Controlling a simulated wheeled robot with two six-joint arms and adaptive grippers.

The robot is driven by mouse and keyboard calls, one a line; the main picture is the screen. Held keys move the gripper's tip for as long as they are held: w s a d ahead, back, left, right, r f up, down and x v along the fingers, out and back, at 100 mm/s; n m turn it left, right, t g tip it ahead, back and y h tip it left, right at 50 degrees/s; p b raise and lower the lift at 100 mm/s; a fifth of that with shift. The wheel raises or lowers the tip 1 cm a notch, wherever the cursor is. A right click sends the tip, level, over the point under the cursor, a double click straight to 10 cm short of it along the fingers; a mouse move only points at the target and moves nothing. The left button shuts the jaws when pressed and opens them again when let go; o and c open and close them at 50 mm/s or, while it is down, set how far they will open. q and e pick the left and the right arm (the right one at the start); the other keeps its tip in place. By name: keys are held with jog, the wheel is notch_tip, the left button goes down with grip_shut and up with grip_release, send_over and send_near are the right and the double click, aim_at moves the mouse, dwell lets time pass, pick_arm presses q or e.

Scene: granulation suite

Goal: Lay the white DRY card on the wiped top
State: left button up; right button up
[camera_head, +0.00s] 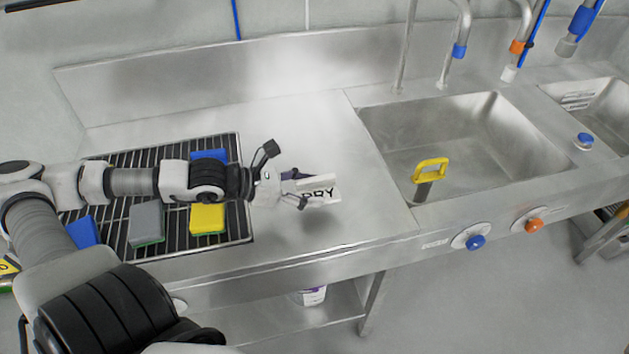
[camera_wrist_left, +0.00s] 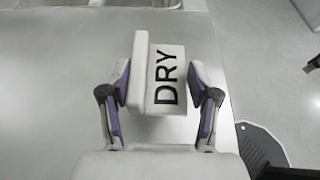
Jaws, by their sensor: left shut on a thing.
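The white DRY card (camera_head: 320,191) is a folded tent-like card with black letters. My left gripper (camera_head: 291,187) is shut on it, and the card sits over the bare steel top (camera_head: 345,150) between the rack and the sink. In the left wrist view the card (camera_wrist_left: 165,75) is between the two fingers of the left gripper (camera_wrist_left: 160,95). A dark shadow lies on the steel below the card in the head view, and the card looks a little above the top. My right gripper is not in view.
A black wire rack (camera_head: 180,242) on the left holds a grey sponge (camera_head: 146,222), a yellow sponge (camera_head: 207,218) and blue ones (camera_head: 84,232). On the right is a sink basin (camera_head: 480,140) with a yellow-handled tool (camera_head: 430,169) at its near-left part. The top around the card is clear.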

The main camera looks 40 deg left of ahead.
aim_at(314, 170)
pick_arm(q)
jog(key=w+b, duration=0.1)
jog(key=b, duration=0.1)
jog(key=w+a+f+b, duration=0.1)
jog(key=w+a+b, duration=0.1)
jog(key=w+b, duration=0.1)
jog(key=shift+w+a+f+b, duration=0.1)
jog(key=shift+a+f+b, duration=0.05)
jog(key=shift+f+b, duration=0.2)
jog(key=w, duration=0.1)
jog(key=w+a, duration=0.2)
jog(key=shift+w+r+p, duration=0.3)
jog(key=shift+r, duration=0.05)
jog(key=shift+w+a+f, duration=0.15)
jog(key=shift+w+f, duration=0.05)
jog(key=shift+w, duration=0.15)
notch_tip(314, 170, down, 3)
jog(key=shift+r+b, duration=0.1)
jog(key=shift+b, duration=0.6)
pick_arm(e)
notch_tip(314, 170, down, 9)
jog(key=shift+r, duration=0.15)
pick_arm(q)
jog(key=shift+f, duration=0.25)
